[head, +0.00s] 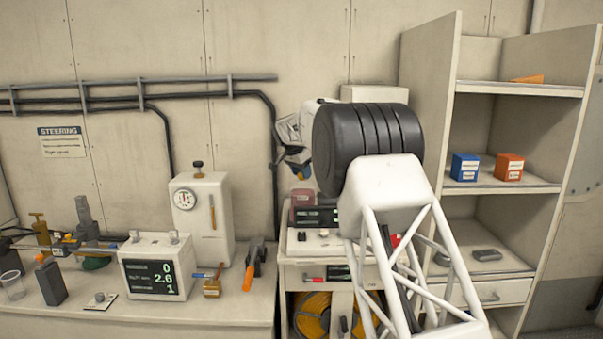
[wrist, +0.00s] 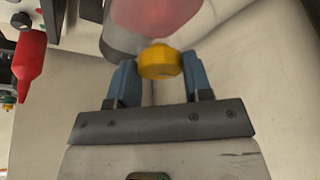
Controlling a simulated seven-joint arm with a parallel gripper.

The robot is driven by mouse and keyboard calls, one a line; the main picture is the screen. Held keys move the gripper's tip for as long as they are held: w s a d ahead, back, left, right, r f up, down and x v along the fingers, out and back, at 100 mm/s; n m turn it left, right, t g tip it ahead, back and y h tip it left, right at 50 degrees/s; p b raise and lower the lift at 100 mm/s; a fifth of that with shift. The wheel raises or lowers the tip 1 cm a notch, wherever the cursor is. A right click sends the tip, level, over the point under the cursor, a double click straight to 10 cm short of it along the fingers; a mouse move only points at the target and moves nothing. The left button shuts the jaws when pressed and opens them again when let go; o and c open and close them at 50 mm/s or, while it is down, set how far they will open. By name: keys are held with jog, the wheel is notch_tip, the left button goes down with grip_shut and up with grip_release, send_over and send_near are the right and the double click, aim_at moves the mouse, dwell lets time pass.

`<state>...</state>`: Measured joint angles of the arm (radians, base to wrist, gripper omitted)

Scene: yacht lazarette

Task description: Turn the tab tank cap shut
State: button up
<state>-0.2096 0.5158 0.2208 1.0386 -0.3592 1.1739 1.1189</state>
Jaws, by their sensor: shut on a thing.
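In the wrist view, a yellow faceted cap (wrist: 159,58) sits between the blue fingers of my gripper (wrist: 158,76). The fingers are shut on it from both sides. Just beyond the cap is a clear, rounded tank (wrist: 165,16) with red in it, cut off by the top of the picture. The cap is against the near end of the tank; their join is partly hidden. In the head view, my gripper (head: 299,170) points down over the middle cabinet, above a translucent red container (head: 302,197). My arm hides much of that area, and the cap cannot be made out there.
A dark display box (head: 314,217) stands on the cabinet below my gripper. The left bench holds a gauge box (head: 203,215), a digital readout (head: 156,267) and an orange-handled tool (head: 250,272). Open shelves (head: 515,184) with blue and orange boxes stand at right.

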jog(key=o, duration=0.9)
jog(key=shift+v, duration=3.9)
jog(key=shift+s, duration=0.15)
